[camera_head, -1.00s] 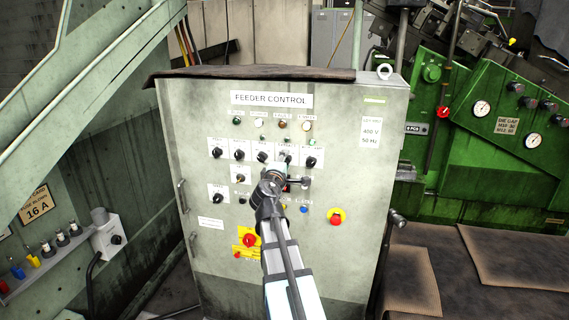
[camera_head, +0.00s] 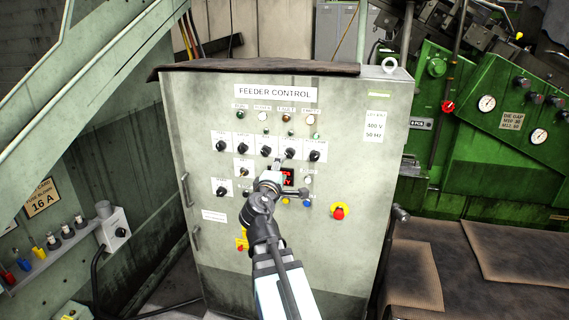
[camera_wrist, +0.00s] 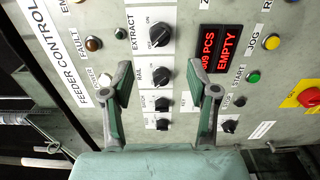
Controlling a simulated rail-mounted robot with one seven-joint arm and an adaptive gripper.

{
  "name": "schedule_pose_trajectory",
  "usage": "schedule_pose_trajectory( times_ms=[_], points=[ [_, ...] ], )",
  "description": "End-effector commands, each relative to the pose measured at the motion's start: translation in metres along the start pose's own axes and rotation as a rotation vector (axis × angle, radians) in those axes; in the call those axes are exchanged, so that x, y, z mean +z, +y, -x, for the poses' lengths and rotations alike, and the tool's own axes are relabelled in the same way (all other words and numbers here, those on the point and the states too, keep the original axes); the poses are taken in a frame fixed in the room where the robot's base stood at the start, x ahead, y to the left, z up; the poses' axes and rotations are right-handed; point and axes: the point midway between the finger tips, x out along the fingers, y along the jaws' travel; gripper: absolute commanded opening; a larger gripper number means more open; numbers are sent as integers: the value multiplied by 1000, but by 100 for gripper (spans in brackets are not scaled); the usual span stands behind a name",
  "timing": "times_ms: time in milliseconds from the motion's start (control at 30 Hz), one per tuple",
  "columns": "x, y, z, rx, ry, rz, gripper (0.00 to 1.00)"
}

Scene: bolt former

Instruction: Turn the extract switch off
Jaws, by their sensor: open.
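The extract switch (camera_wrist: 158,35) is a black rotary knob on a white plate, labelled EXTRACT, at the top of the wrist view. It appears to be the fourth knob (camera_head: 290,153) in the upper row of the grey feeder control cabinet (camera_head: 345,250) in the head view. Its pointer setting is hard to read. My gripper (camera_wrist: 159,72) is open and empty in front of the panel, its fingers either side of the RAIL knob (camera_wrist: 160,76) in the picture. The extract switch is just beyond the fingertips. In the head view my gripper (camera_head: 276,168) is just below the knob row.
A red display (camera_wrist: 219,48) reading EMPTY, a yellow jog button (camera_wrist: 271,42) and a green start button (camera_wrist: 253,77) are to the right in the wrist view. A red emergency stop (camera_head: 339,212) sits lower right on the cabinet. Green machinery (camera_head: 470,140) stands to the right.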

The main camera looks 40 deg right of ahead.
Motion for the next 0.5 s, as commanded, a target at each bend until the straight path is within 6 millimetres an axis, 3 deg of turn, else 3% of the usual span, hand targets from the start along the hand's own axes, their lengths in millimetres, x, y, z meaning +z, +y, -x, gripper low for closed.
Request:
schedule_pose_trajectory(
  times_ms=[200, 500],
  points=[
    [0, 0, 21, 0, -1, 0, 59],
    [-1, 1, 22, 0, -1, 0, 59]
  ],
)
